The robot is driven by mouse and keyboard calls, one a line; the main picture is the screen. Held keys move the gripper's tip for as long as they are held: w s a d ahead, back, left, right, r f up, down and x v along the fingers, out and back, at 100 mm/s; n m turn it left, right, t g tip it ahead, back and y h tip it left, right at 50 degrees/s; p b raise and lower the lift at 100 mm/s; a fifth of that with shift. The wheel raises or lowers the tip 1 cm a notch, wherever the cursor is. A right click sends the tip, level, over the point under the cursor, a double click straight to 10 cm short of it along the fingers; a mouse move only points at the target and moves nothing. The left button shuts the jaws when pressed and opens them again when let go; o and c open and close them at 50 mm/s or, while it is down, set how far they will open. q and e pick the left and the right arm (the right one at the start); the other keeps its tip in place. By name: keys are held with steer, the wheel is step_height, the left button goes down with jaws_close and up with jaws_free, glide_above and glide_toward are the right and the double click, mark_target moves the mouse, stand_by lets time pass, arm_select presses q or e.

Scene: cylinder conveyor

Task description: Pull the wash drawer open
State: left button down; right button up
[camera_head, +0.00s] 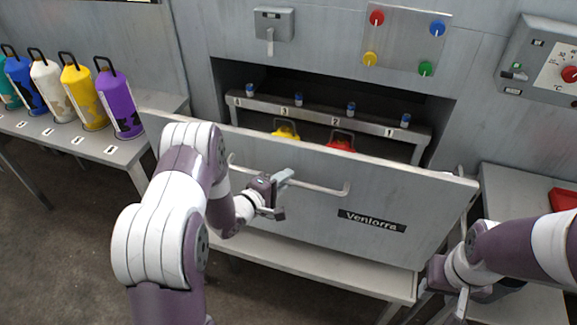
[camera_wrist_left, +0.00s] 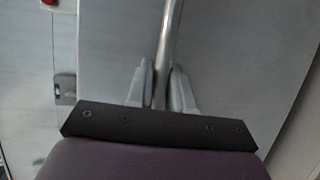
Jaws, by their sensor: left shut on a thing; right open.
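The wash drawer (camera_head: 300,205) is a grey metal front labelled "Venlorra", with a long bar handle (camera_head: 325,188). It stands out from the wall opening, so its top edge is apart from the machine. Inside, behind the front, a yellow cylinder (camera_head: 285,133) and a red cylinder (camera_head: 340,146) show partly. My left gripper (camera_head: 280,196) is shut on the handle. In the left wrist view the handle bar (camera_wrist_left: 170,45) runs between both fingers (camera_wrist_left: 160,88). My right gripper (camera_head: 462,300) hangs at the lower right, away from the drawer, open and empty.
Several coloured cylinders, including a purple one (camera_head: 118,103), stand on a side table (camera_head: 150,107) at the left. A lever box (camera_head: 274,24), a panel of coloured knobs (camera_head: 403,42) and a dial box (camera_head: 545,60) are on the wall. A right-hand table (camera_head: 510,183) holds a red object (camera_head: 564,200).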

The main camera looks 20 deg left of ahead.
arm_select(q)
steer(key=shift+s+p, duration=0.3)
steer(key=shift+s, duration=1.35)
steer(key=c, duration=1.1)
jaws_free()
steer(key=shift+a, duration=0.1)
steer(key=b+v, duration=0.1)
steer(key=v, duration=1.1)
steer(key=shift+s, duration=0.3)
steer(key=shift+r, duration=0.1)
